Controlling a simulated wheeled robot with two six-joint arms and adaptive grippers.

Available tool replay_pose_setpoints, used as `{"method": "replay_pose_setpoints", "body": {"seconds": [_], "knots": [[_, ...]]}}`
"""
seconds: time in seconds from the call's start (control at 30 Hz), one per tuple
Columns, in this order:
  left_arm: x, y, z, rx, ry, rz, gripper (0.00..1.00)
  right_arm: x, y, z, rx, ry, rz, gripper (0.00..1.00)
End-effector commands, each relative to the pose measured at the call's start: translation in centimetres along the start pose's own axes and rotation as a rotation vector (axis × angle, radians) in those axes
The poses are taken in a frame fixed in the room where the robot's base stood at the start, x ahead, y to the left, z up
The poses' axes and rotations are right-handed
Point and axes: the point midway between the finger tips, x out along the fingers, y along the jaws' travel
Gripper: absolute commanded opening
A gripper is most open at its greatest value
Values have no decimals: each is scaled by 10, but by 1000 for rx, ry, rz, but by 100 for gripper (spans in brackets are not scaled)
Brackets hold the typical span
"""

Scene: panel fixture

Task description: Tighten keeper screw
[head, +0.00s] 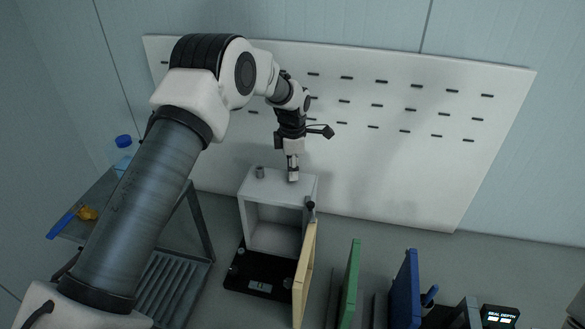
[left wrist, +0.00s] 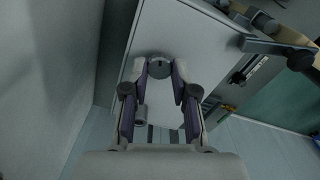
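The keeper screw (left wrist: 160,67) shows in the left wrist view as a round grey head on the pale face of the box. My left gripper (left wrist: 164,74) has both fingertips drawn in close around this head, one on each side, and looks shut on it. In the head view my left gripper (head: 293,179) points straight down at the top of the white box (head: 248,192), towards its right side, and hides the screw. My right gripper is not in view.
A short grey cylinder (head: 260,172) stands on the box top, left of the gripper. A yellow-edged door (head: 304,275) stands open at the box's front right. Green (head: 351,285) and blue (head: 406,290) panels stand further right. A slotted white board (head: 420,150) rises behind.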

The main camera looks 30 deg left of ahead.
Motion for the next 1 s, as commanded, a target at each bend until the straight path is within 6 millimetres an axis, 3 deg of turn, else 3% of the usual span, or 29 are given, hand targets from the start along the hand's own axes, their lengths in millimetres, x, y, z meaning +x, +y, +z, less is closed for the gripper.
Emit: {"method": "replay_pose_setpoints", "body": {"seconds": [0.53,1.0], "knots": [[3,-3,-1,59,4,-11,0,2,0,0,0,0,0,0],[5,-3,-1,412,3,-15,0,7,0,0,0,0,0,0]]}}
